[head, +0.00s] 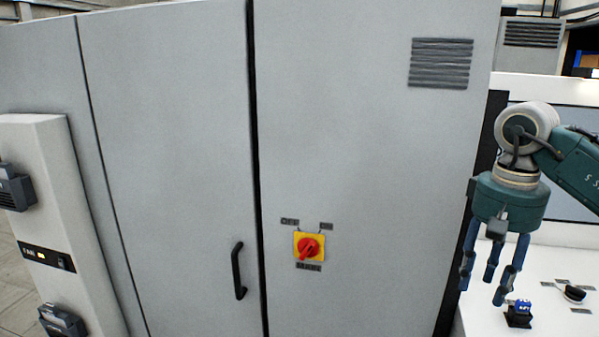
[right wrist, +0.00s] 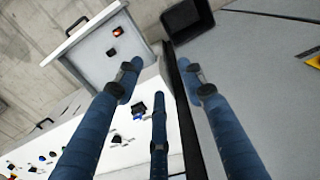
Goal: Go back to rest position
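My right gripper (head: 487,280) points down at the right of the head view, with the arm coming in from the right edge. Its three blue fingers are spread apart with nothing between them. In the picture it hangs over the white control panel (head: 555,265), close to a small blue-topped switch (head: 520,308) on a black base; I cannot tell the gap in height. The right wrist view also shows the fingers of the right gripper (right wrist: 160,85) apart and empty. My left gripper is in neither view.
A grey cabinet (head: 165,150) fills most of the head view. Its door has a black handle (head: 237,270); a red rotary switch (head: 309,248) on yellow sits beside it. A black knob (head: 573,294) is on the panel. A black bin (right wrist: 188,20) shows in the wrist view.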

